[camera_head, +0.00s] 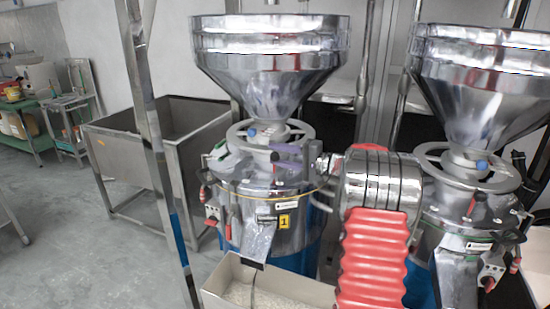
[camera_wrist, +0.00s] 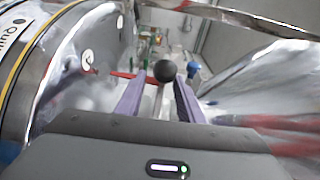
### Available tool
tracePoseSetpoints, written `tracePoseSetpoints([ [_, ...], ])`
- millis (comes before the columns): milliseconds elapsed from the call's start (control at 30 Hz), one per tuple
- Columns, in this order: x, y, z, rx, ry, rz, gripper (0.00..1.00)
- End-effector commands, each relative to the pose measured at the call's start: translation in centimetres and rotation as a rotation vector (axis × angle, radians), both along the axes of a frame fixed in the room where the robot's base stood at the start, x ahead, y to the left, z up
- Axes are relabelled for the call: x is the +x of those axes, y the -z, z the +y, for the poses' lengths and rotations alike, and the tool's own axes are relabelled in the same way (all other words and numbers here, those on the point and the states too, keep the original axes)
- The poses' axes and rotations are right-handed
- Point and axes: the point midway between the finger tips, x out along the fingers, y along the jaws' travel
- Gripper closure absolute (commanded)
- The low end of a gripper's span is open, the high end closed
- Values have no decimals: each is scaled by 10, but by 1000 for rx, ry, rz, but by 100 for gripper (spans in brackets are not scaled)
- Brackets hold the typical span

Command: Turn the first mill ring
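The first mill (camera_head: 270,210) is a steel machine with a yellow label "1", below a wide steel hopper (camera_head: 270,70). Its ring (camera_head: 243,131) circles the neck under the hopper. A red rod lies behind. The mill body fills the left, the hopper the right.
A second mill (camera_head: 470,235) with its own hopper (camera_head: 475,85) stands at the right. A beige bin with grain (camera_head: 228,275) is in front of the first mill. A slanted steel post (camera_head: 150,120) and a steel tub (camera_head: 125,155) stand left. Open floor lies further left.

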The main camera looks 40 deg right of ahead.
Motion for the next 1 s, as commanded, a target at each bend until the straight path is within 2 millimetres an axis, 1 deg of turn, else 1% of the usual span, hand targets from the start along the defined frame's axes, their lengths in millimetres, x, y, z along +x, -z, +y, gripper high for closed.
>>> tracePoseSetpoints([
  [167, -4, -1, -3, -1, 2, -1, 65],
  [267, -12, -2, -7, -1, 4, -2, 65],
  [467, -39, -3, -20, -1, 3, -1, 65],
  [800, -92, -5, -45, 0, 2, 0, 65],
  [1000, -117, -6, -56, 0, 1, 0, 65],
])
